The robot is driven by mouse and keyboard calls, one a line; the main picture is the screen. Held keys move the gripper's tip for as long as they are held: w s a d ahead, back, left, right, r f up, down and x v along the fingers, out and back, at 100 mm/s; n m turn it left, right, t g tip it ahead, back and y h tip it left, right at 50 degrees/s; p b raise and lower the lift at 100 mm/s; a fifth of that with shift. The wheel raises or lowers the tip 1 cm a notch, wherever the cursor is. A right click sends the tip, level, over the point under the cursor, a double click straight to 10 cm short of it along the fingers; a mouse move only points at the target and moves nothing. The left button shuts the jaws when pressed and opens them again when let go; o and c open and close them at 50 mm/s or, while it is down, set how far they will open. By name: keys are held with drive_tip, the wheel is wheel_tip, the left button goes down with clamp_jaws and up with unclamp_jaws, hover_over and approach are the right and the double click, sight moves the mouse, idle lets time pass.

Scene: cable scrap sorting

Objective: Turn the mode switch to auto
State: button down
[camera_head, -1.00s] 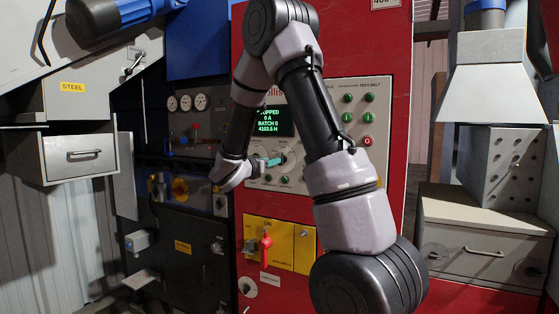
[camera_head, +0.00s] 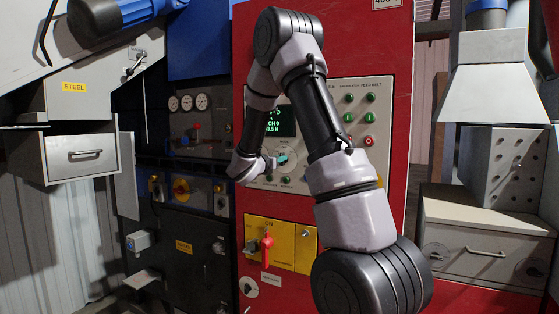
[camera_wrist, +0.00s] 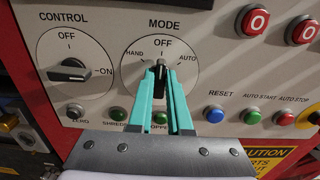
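The mode switch is a round white dial (camera_wrist: 130,72) marked HAND, OFF and AUTO, with a black handle (camera_wrist: 160,82) that stands about upright, in line with OFF. My gripper (camera_wrist: 160,72) reaches it from below in the wrist view. Its two teal fingers lie on either side of the handle, close to it. I cannot tell whether they press on it. The fingers hide part of the handle and the lower dial. In the head view my gripper (camera_head: 281,159) is at the panel, partly hidden by my arm.
The control switch (camera_wrist: 73,72) is left of the mode dial. Red stop buttons (camera_wrist: 256,20) are at the upper right. A blue reset button (camera_wrist: 214,114) and several small buttons sit close below. A red-handled switch (camera_head: 267,250) is on the yellow panel lower down.

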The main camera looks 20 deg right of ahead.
drive_tip(key=shift+m, duration=0.3)
drive_tip(key=m, duration=0.9)
drive_tip(key=shift+s+d+f, duration=0.2)
drive_tip(key=shift+s, duration=0.05)
drive_tip(key=shift+m, duration=0.3)
idle(0.3)
drive_tip(key=c, duration=0.8)
unclamp_jaws()
drive_tip(key=shift+c, duration=0.2)
drive_tip(key=v, duration=1)
drive_tip(key=shift+s+a, duration=0.25)
drive_tip(key=shift+a, duration=0.05)
